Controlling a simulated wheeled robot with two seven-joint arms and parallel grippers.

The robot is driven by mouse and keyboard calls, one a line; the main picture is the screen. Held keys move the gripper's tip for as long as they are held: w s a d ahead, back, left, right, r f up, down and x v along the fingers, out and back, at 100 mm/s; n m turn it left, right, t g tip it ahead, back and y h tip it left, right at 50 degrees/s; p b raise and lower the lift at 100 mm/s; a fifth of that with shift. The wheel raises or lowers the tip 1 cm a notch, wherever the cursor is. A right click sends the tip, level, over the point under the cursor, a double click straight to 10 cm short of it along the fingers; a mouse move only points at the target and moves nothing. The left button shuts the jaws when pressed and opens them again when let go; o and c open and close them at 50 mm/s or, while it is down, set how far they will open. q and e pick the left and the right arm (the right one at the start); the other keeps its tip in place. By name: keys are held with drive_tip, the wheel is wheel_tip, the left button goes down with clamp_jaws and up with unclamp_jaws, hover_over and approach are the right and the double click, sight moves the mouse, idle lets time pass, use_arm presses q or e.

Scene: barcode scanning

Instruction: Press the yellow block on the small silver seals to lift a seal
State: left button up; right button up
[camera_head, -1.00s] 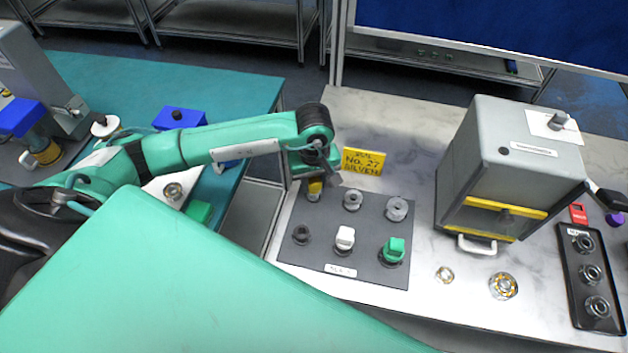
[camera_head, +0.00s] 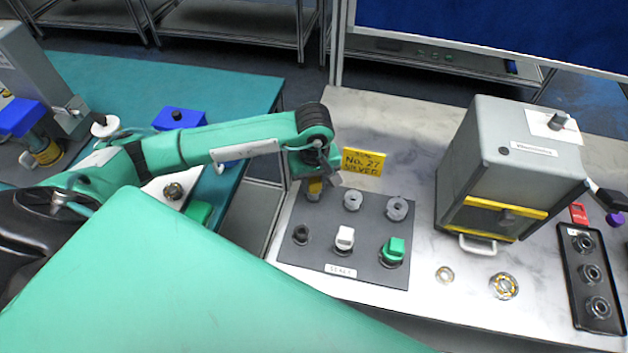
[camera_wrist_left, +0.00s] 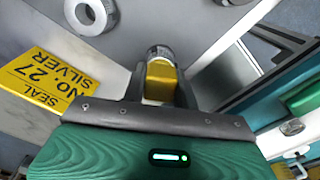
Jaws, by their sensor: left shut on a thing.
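My left gripper (camera_head: 322,176) points down at the back left of the dark board (camera_head: 320,240). It is shut on the yellow block (camera_head: 314,187), which also shows between the fingers in the left wrist view (camera_wrist_left: 160,82). The block's far end meets a silver ring-shaped seal (camera_wrist_left: 160,52); I cannot tell whether the seal is fixed to it. Two more silver seals (camera_head: 352,200) (camera_head: 397,208) stand along the back of the board, and one shows at the top left of the wrist view (camera_wrist_left: 90,15). My right gripper is not in view.
A yellow sign (camera_head: 363,161) reading "No. 27 SILVER" stands behind the board. Black (camera_head: 301,234), white (camera_head: 344,238) and green (camera_head: 394,249) pieces occupy the front row. A grey machine (camera_head: 500,165) and a black tray (camera_head: 572,290) are to the right.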

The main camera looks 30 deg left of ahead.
use_arm(q)
drive_tip(key=shift+s+f, duration=0.1)
drive_tip(key=shift+f, duration=0.05)
drive_tip(key=shift+r+p, duration=0.3)
drive_tip(key=shift+r, duration=0.4)
drive_tip(key=shift+r+p, duration=0.8)
drive_tip(key=shift+r, duration=2.1)
